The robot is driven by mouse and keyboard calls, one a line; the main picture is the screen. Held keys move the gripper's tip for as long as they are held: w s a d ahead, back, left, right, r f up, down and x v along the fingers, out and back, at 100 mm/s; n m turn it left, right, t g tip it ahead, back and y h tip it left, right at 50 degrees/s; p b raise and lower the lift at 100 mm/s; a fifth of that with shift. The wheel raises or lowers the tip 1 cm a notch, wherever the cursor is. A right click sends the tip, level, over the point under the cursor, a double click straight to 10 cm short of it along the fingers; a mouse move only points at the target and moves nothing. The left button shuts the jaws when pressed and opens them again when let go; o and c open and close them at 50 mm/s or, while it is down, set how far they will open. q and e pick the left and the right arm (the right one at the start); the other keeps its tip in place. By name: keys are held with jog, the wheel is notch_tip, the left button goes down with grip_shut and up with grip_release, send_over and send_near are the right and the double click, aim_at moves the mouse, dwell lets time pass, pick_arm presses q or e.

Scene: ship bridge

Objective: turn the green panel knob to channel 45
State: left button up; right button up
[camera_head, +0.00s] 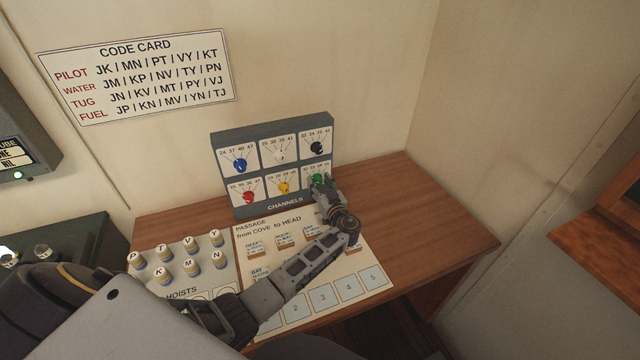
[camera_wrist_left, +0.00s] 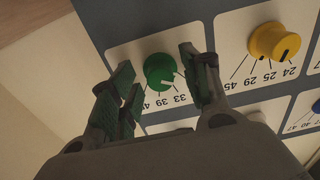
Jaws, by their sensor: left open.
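The green knob (camera_head: 318,178) is in the lower right cell of the grey channels panel (camera_head: 225,142) at the back of the desk. In the left wrist view the green knob (camera_wrist_left: 159,71) sits on a white label, seen upside down, with 33 and 39 legible beside it. A dark pointer mark shows on its edge towards these numbers; the exact setting is unclear. My left gripper (camera_head: 325,188) is at the panel in front of this cell. In the wrist view my left gripper (camera_wrist_left: 158,88) is open, one finger on each side of the knob, with no clear contact. My right gripper is out of view.
A yellow knob (camera_wrist_left: 273,42) is beside the green one; blue (camera_head: 240,165), red (camera_head: 248,197) and black (camera_head: 317,147) knobs are on the panel too. A passage board (camera_head: 375,280) and several lettered pegs (camera_head: 190,245) lie in front. The desk's right side (camera_head: 430,210) is clear.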

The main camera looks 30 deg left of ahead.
pick_arm(q)
grip_shut()
dwell(0.3)
